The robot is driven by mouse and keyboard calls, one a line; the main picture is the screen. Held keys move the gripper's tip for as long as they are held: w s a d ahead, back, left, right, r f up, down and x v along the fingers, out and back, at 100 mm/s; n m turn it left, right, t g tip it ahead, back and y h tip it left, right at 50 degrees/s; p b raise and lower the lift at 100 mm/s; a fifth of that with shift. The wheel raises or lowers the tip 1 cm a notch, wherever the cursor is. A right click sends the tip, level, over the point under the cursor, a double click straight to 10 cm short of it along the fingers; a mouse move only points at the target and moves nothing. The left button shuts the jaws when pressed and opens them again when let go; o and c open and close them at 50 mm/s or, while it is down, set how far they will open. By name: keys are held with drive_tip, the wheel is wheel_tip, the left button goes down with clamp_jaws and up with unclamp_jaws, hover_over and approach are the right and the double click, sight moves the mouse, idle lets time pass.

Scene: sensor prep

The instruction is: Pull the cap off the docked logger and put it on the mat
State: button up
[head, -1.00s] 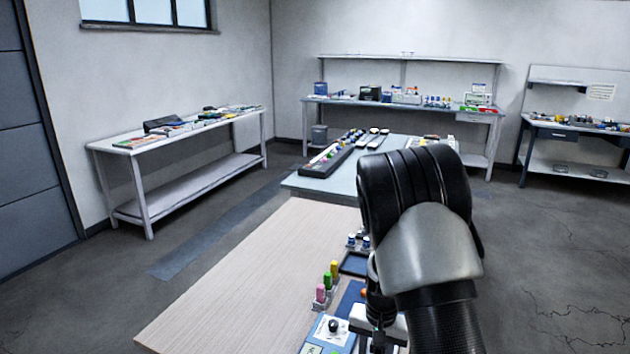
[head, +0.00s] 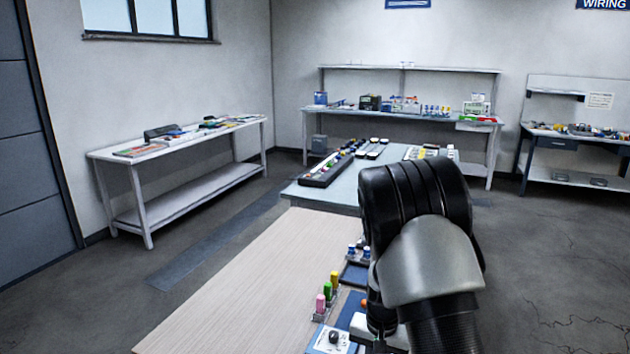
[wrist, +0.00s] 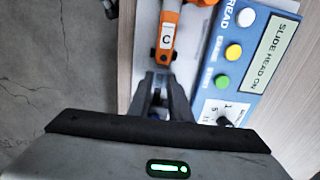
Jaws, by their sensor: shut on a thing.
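In the wrist view, an orange body with a white label "C" (wrist: 167,38) lies on a pale base beside a blue panel; it looks like the docked logger. My gripper (wrist: 161,84) is at its near end, shut on a small greyish piece there. That piece appears to be the cap, mostly hidden by the fingers; I cannot tell whether it still touches the logger. In the head view my arm hides the gripper, and only a bit of orange (head: 364,302) shows beside it. A dark blue flat patch (head: 350,312) left of the arm may be the mat.
The blue panel (wrist: 233,72) has yellow and green buttons and a dark knob. Pink (head: 320,303), green and yellow upright pieces stand in a holder left of my arm. The wooden table (head: 240,290) is clear on its left. A second table (head: 300,192) with parts stands behind.

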drive_tip(key=shift+w+d, duration=0.2)
drive_tip(key=shift+w, duration=0.25)
drive_tip(key=shift+w+d, duration=0.2)
drive_tip(key=shift+w, duration=0.25)
idle(0.5)
drive_tip(key=shift+r+p, duration=1.85)
drive_tip(key=shift+r, duration=0.95)
